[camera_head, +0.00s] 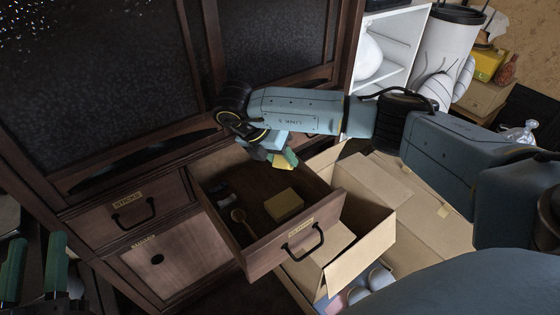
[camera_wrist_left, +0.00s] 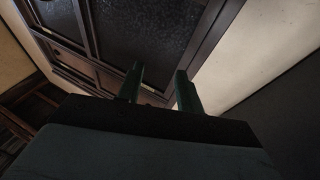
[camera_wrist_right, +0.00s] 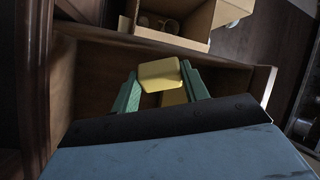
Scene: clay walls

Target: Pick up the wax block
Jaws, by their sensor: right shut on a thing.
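My right gripper (camera_head: 284,155) is shut on a yellow block, which looks like the wax block (camera_wrist_right: 160,74). It holds the block above the back of the open drawer (camera_head: 262,250); in the head view only part of the held block (camera_head: 289,160) shows. A second yellow block (camera_head: 284,205) lies on the drawer floor, partly visible behind the held one in the right wrist view (camera_wrist_right: 174,98). My left gripper (camera_head: 36,268) is at the far lower left, open and empty; its spread fingers also show in the left wrist view (camera_wrist_left: 160,88).
A wooden spoon (camera_head: 241,220) and a small grey item (camera_head: 226,201) lie in the drawer. An open cardboard box (camera_head: 360,262) stands close to the drawer's right. The dark cabinet (camera_head: 120,90) rises behind. A white shelf (camera_head: 398,42) and a white bin (camera_head: 447,45) stand at the back right.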

